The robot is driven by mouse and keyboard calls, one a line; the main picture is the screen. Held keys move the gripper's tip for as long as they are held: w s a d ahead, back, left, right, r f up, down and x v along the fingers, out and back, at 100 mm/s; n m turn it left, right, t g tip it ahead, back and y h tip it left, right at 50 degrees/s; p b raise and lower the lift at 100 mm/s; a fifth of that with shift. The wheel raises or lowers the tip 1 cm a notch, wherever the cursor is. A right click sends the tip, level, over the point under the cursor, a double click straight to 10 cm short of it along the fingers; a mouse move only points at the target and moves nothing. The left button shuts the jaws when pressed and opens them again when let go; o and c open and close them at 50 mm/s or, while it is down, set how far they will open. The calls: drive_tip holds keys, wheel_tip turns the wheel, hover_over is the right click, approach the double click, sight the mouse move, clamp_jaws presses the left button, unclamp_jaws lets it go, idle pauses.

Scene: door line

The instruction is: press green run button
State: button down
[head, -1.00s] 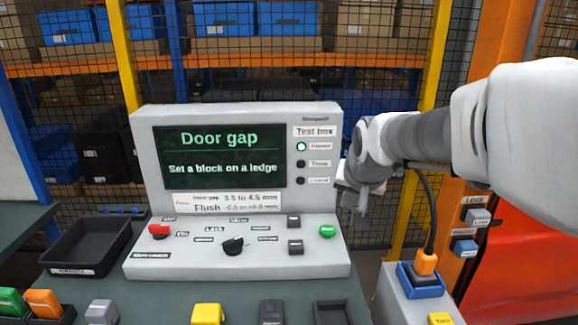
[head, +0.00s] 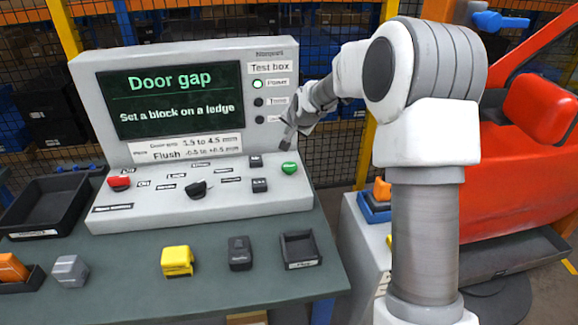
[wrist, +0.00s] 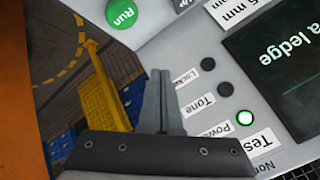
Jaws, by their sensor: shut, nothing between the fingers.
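The green run button (head: 289,168) sits at the right end of the test box's sloped control panel (head: 240,203). In the wrist view the green button (wrist: 126,11) is at the top, marked "Run". My gripper (head: 287,143) is shut and empty, just above and behind the button in the head view. In the wrist view my gripper's fingertips (wrist: 160,74) are together and point up toward the button, with a visible gap between. The screen (head: 170,98) reads "Door gap" and "Set a block on a ledge". The "Power" lamp (head: 257,84) is lit.
A red button (head: 119,183), a black knob (head: 196,190) and two dark square buttons share the panel. A yellow block (head: 177,261), a dark block (head: 240,253) and a small tray (head: 300,249) stand in front. A black bin (head: 50,201) is at left.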

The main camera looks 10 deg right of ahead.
sight(290, 168)
drive_tip(key=shift+f, duration=0.15)
wheel_tip(290, 168, down, 8)
drive_tip(key=b, duration=0.5)
drive_tip(key=shift+f+b, duration=0.25)
drive_tip(key=shift+b, duration=0.15)
idle(1.8)
drive_tip(key=shift+f+b, duration=0.4)
drive_tip(key=shift+f+b, duration=0.5)
drive_tip(key=shift+f, duration=0.1)
idle(0.5)
drive_tip(key=shift+r, duration=0.1)
drive_tip(key=shift+r+p, duration=0.5)
drive_tip(key=shift+r, duration=0.4)
drive_tip(key=shift+r+p, duration=1.45)
drive_tip(key=shift+r, duration=1.05)
